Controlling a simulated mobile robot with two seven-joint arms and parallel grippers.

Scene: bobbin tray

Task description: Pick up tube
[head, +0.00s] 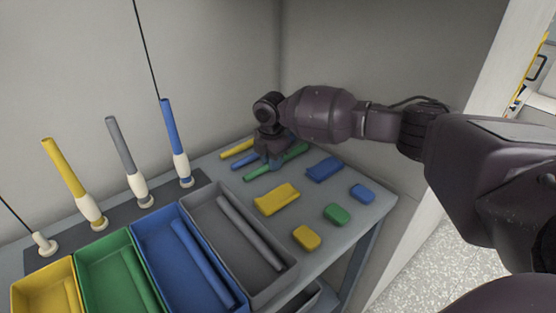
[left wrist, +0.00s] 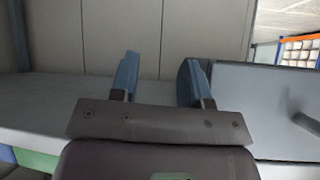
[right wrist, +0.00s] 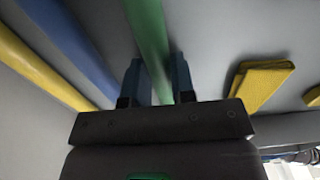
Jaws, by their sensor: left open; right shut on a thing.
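A green tube (head: 258,172) lies on the grey table near the back wall. My right gripper (head: 276,161) reaches down over it, shut on its middle. In the right wrist view the green tube (right wrist: 148,35) passes between the close-set fingertips of the gripper (right wrist: 158,68). A blue tube (head: 245,160) and a yellow tube (head: 237,148) lie beside it, farther back. My left gripper (left wrist: 157,68) is open and empty in the left wrist view, with wide-set fingers; it does not show in the head view.
Yellow (head: 20,298), green (head: 92,262), blue (head: 165,233) and grey (head: 215,198) trays stand in front, tubes inside. Upright yellow (head: 64,170), grey (head: 122,147) and blue (head: 172,128) tubes stand on pegs. A yellow cloth (head: 277,199) and small blocks lie right of the trays.

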